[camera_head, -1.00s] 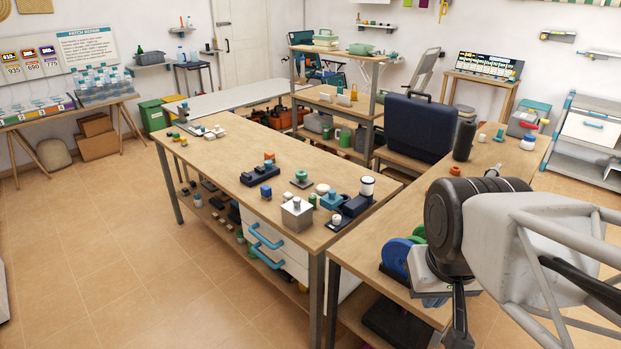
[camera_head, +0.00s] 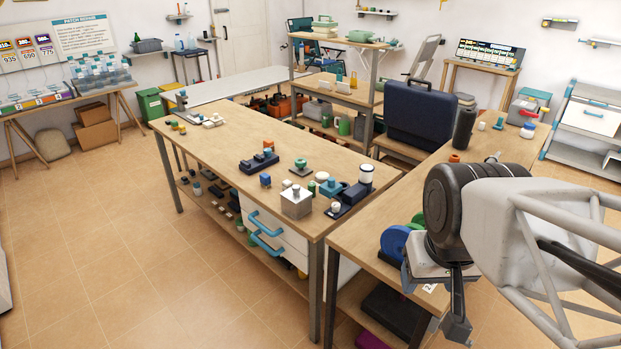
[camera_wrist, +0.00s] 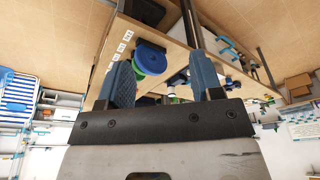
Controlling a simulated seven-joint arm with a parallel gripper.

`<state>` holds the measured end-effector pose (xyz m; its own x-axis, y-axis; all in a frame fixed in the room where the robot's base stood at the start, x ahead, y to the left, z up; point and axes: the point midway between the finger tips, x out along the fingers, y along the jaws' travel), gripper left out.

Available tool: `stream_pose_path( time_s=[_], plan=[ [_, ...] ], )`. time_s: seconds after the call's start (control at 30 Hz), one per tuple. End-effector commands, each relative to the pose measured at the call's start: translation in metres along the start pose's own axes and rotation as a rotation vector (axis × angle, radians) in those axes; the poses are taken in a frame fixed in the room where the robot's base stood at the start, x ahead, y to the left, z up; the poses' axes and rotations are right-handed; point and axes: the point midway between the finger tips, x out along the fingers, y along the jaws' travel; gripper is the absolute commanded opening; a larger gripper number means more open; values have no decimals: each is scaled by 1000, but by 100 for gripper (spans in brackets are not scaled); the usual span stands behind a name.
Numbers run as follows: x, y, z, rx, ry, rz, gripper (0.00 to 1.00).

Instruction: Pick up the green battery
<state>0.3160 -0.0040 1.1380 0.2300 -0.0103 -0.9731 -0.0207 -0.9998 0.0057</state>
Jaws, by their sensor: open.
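A small green cylinder (camera_head: 311,187), which looks like the green battery, stands on the long wooden workbench (camera_head: 225,160) in the head view. It is just behind a silver metal box (camera_head: 296,202) and is small and partly crowded by neighbours. My gripper (camera_head: 457,312) hangs at the right, beside the nearer bench and well apart from the cylinder. In the wrist view my gripper (camera_wrist: 165,78) shows two blue fingers spread apart with nothing held between them. I cannot make out the green cylinder surely in the wrist view.
A blue disc (camera_head: 395,242) and a green one sit near my gripper; the blue disc (camera_wrist: 153,59) also shows in the wrist view. A black-and-white device (camera_head: 358,190) stands near the cylinder. A dark blue case (camera_head: 421,115) is behind. Floor at left is clear.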

Motion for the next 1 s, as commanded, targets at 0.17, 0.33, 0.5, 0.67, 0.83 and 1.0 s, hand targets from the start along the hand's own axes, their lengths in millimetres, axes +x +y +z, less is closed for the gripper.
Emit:
stream_pose_path(
  time_s=[0.17,0.33,0.5,0.67,0.83,1.0],
  plan=[
    [0,0,0,0,0,0,64],
    [0,0,-1,-2,0,0,64],
    [-2,-1,-11,-17,-3,-1,64],
    [-5,-3,-33,-57,-10,-2,64],
    [-8,-6,-69,-121,-22,-5,64],
    [-9,-11,-110,-194,-34,-9,64]
  ],
)
